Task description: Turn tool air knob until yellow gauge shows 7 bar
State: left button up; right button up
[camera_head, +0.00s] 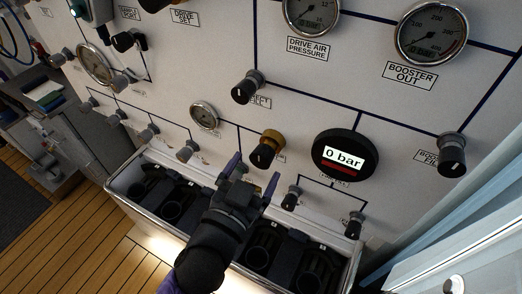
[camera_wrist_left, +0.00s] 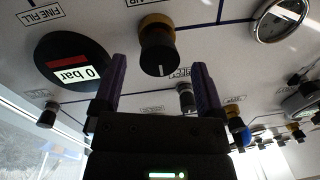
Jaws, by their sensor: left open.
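A black knob on a brass-yellow base (camera_head: 265,150) sits on the white panel; its label is mostly hidden, so I cannot confirm it is the tool air knob. It shows in the wrist view (camera_wrist_left: 158,48) too, its white mark toward the gripper. My left gripper (camera_head: 253,170) is open and empty just below this knob; in the wrist view its fingers (camera_wrist_left: 158,78) point to either side of it, apart from it. A small round gauge (camera_head: 204,115) is up-left of the knob; its reading is too small to tell. No gauge looks clearly yellow. My right gripper is out of view.
A black digital display (camera_head: 345,154) reads 0 bar, right of the brass knob. Small black knobs (camera_head: 290,197) (camera_head: 354,225) sit below it. A white-rimmed rack (camera_head: 122,190) of black holders stands below the panel. Larger gauges (camera_head: 432,32) are higher up.

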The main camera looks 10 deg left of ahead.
aim_at(259, 163)
pick_arm(q)
jog(key=x, duration=0.3)
jog(key=shift+w+d, duration=0.1)
jog(key=shift+w, duration=0.15)
